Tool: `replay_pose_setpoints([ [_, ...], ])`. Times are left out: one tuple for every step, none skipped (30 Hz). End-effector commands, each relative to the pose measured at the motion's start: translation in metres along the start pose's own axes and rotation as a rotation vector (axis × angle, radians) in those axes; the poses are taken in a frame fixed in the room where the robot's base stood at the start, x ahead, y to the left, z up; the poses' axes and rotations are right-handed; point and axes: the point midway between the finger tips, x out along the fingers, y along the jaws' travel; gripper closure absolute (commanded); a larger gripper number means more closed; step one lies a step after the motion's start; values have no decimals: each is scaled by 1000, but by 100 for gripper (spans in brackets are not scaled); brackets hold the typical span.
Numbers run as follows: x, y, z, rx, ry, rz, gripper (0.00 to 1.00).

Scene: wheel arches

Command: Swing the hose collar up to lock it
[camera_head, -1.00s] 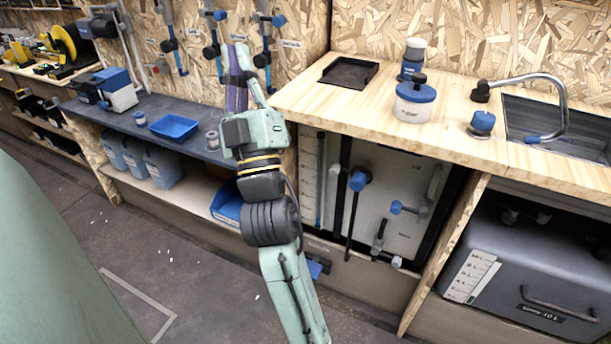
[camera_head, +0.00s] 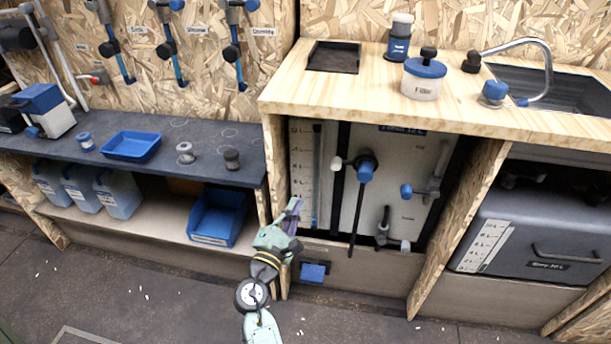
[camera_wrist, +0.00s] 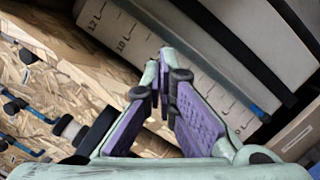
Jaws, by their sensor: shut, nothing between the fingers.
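A white tank panel (camera_head: 409,160) with a level scale stands under the wooden counter. On it are a blue-and-black fitting (camera_head: 365,170) with a black hose (camera_head: 356,222) hanging down and a white lever end to its left. A blue-knobbed grey pipe (camera_head: 425,188) is to the right, and a short dark fitting (camera_head: 384,222) is lower. I cannot tell which part is the hose collar. My gripper (camera_head: 295,206) is shut and empty, low at the panel's left edge, left of the hose and apart from it. In the wrist view my gripper (camera_wrist: 164,75) points toward the scale; no fitting is clearly seen.
A wooden upright (camera_head: 274,175) stands close left of my gripper. A blue bin (camera_head: 217,218) is on the low shelf further left. Another wooden divider (camera_head: 460,215) and a grey tank (camera_head: 535,235) are at right. Open floor lies in front.

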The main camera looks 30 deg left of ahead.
Motion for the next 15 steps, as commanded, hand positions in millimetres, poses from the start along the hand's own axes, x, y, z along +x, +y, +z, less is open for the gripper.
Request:
replay_pose_setpoints([
  [-2,-6,-1,-25,-6,-8,100],
  [-2,-8,-1,-35,-9,-10,100],
  [-1,-9,0,-43,-11,-12,100],
  [1,-9,0,-47,-12,-13,100],
  [3,-9,0,-48,-13,-13,100],
  [7,-8,1,-48,-14,-12,100],
  [11,-8,1,-47,-15,-11,100],
  [16,-8,1,-47,-14,-12,100],
  [22,-7,2,-46,-14,-12,100],
  [28,-7,2,-46,-15,-11,100],
  [34,-7,2,-47,-14,-10,100],
  [44,-6,3,-46,-15,-10,100],
  [50,-7,2,-46,-14,-11,100],
  [57,-6,3,-45,-14,-10,100],
  [66,-7,2,-46,-14,-10,100],
])
